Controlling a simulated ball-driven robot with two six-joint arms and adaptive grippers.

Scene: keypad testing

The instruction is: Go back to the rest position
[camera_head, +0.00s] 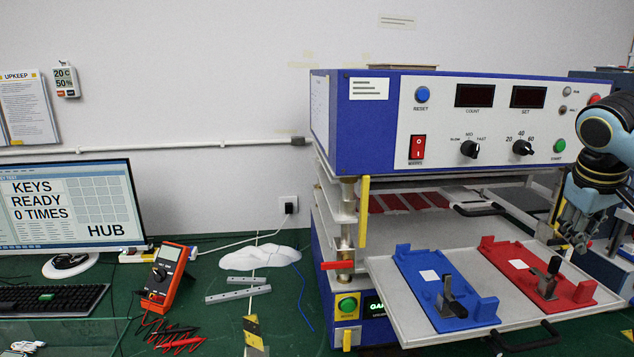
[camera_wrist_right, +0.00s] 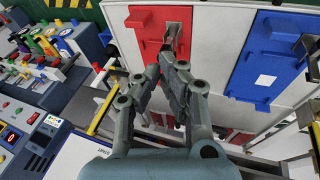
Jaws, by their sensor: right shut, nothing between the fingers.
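My right gripper (camera_head: 577,228) is at the right edge of the head view, in front of the test machine (camera_head: 376,125) and beside the red fixture (camera_head: 520,262). Its fingers are shut and empty. In the right wrist view the shut fingers (camera_wrist_right: 172,62) point toward the red fixture (camera_wrist_right: 146,25) and its dark toggle clamp, which they partly cover; I cannot tell whether they touch. The blue fixture (camera_head: 432,284) lies left of the red one on the pulled-out tray (camera_head: 385,275). My left gripper is not in view.
A monitor (camera_head: 98,190), keyboard (camera_head: 50,299) and orange multimeter (camera_head: 167,273) with leads stand on the green table (camera_head: 285,325) at left. The tray and its handle jut forward.

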